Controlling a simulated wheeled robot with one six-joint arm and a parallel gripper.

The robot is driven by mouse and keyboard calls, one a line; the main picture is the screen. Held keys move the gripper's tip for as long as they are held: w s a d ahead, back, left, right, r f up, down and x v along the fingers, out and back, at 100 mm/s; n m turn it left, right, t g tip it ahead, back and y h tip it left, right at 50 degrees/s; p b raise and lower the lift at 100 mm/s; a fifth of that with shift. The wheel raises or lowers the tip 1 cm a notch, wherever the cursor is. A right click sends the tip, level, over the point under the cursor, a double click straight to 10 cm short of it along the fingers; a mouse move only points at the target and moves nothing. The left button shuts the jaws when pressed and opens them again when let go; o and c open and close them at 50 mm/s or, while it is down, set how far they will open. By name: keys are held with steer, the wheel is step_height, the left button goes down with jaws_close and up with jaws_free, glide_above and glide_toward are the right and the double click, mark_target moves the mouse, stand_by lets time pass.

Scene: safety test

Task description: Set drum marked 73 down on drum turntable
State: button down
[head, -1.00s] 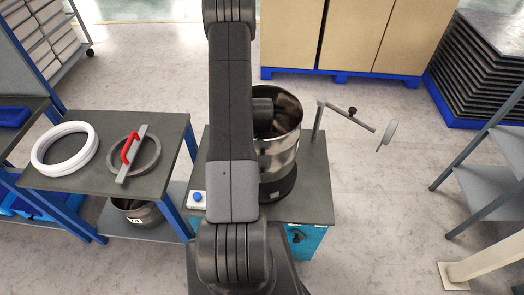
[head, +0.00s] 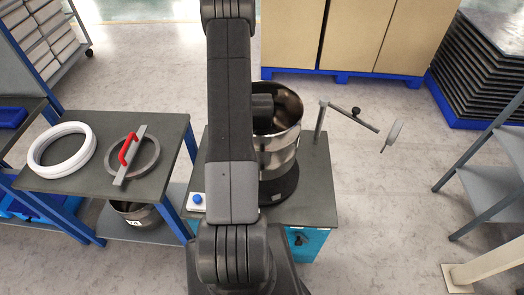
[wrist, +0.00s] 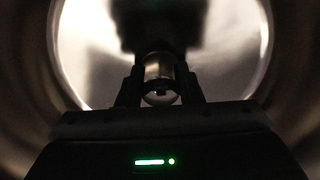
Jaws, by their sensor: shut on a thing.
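A shiny metal drum (head: 283,145), open at the top, is upright over the black round drum turntable (head: 286,187) on the grey-topped stand. I cannot tell whether its base touches the turntable; my arm hides its left side. No number shows on it. My gripper (wrist: 159,93) is inside the drum in the wrist view, shut on a part of it that is dark and hard to make out. The drum's bright inner wall (wrist: 252,45) surrounds the gripper. In the head view the fingers are hidden inside the drum.
A blue button box (head: 197,201) sits on the stand's left edge. The left table (head: 90,192) holds a white ring (head: 62,150) and a red-handled ring (head: 132,160); another drum (head: 137,213) is below.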

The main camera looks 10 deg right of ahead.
steer(key=b, duration=0.3)
steer(key=shift+f+b, duration=0.25)
steer(key=shift+b, duration=0.05)
steer(key=shift+s+a+r+b, duration=0.15)
steer(key=shift+r+b, duration=0.1)
steer(key=shift+b, duration=0.75)
steer(key=shift+f, duration=0.25)
steer(key=shift+f+b, duration=1.45)
steer(key=shift+f, duration=1)
steer(key=shift+f+b, duration=1.5)
steer(key=shift+f, duration=0.05)
steer(key=c, duration=1)
jaws_free()
steer(key=shift+o, duration=0.4)
